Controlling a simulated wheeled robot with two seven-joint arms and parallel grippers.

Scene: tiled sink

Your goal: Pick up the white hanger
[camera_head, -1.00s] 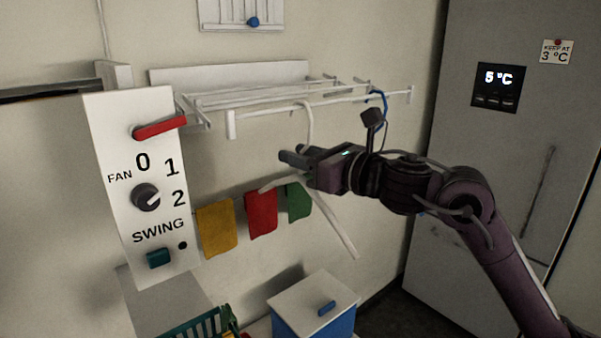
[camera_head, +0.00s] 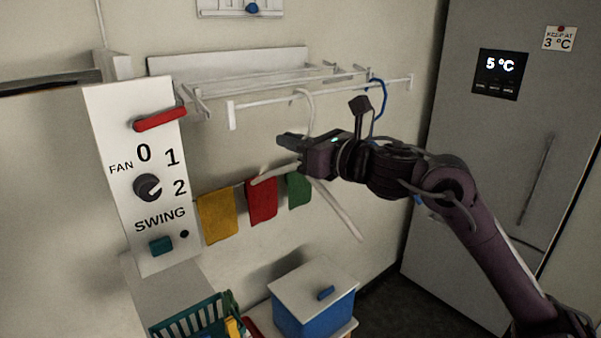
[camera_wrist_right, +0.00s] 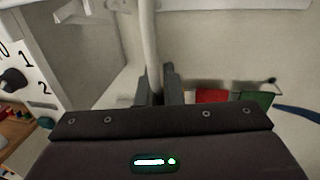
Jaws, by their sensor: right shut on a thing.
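The white hanger's hook (camera_head: 308,100) is at the drying rack's front rail, its top slightly above the rail; I cannot tell whether they touch. One hanger arm (camera_head: 272,176) points left and the other (camera_head: 340,212) slopes down to the right. My right gripper (camera_head: 284,140) is shut on the hanger just below the hook and hides its middle. In the right wrist view, the white rod (camera_wrist_right: 149,45) runs down between the two fingers (camera_wrist_right: 156,86). My left gripper is not in view.
A blue hanger (camera_head: 384,97) hangs on the front rail (camera_head: 345,93), right of the white one. Yellow, red and green cloths (camera_head: 216,215) hang behind. The fan panel (camera_head: 137,190) stands left, the fridge (camera_head: 470,150) right. A blue box (camera_head: 300,318) and green basket (camera_head: 195,318) are below.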

